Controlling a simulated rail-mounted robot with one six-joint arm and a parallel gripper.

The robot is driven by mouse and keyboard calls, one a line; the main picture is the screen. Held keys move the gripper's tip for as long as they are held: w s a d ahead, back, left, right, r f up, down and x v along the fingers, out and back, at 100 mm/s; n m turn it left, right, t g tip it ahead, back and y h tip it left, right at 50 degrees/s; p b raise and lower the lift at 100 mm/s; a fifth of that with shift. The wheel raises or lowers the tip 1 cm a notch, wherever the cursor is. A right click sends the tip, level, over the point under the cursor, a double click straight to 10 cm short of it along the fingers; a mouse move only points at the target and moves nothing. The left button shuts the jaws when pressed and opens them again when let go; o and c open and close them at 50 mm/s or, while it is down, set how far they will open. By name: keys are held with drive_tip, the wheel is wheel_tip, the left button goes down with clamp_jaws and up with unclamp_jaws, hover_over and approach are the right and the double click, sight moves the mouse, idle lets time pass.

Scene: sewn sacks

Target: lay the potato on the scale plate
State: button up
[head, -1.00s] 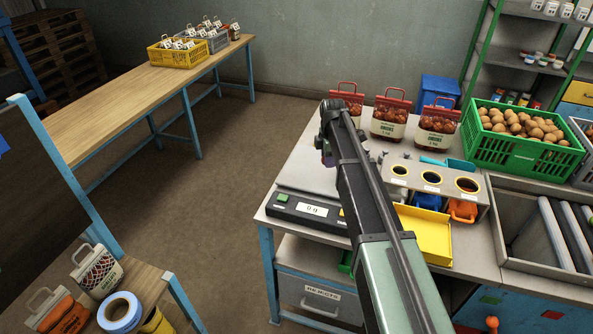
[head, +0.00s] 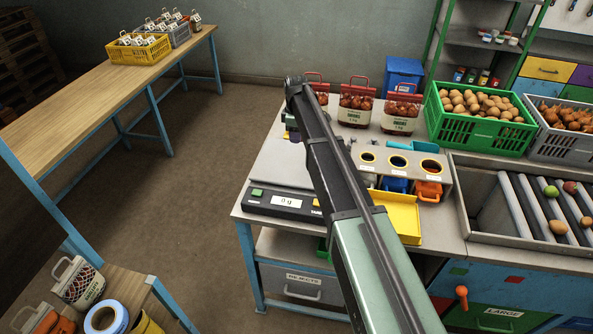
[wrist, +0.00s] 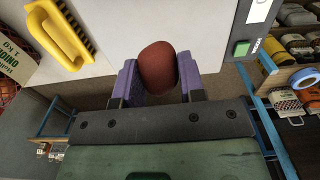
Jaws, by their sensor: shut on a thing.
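My gripper (wrist: 158,82) is shut on a reddish-brown potato (wrist: 158,62), held between its two purple pads in the wrist view. The scale plate (head: 285,160) is a bare light grey surface on the bench in the head view. Its display (head: 287,201) reads 0 g. In the wrist view the plate (wrist: 165,18) lies behind the potato, which overlaps the plate's edge in the picture. I cannot tell the gap between them. In the head view my arm hides the potato and most of my gripper.
Onion bags (head: 355,104) stand behind the scale. A three-hole stand (head: 398,166) and yellow tray (head: 402,218) are to its right. A green potato crate (head: 470,138) and a roller tray (head: 470,225) lie farther right. A yellow brush (wrist: 62,36) shows in the wrist view.

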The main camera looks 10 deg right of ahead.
sight(297, 162)
wheel_tip(297, 162, down, 10)
drive_tip(key=b, duration=0.7)
drive_tip(key=shift+r, duration=0.3)
drive_tip(key=shift+f, duration=0.2)
drive_tip(key=o, duration=0.9)
drive_tip(key=shift+r, duration=0.1)
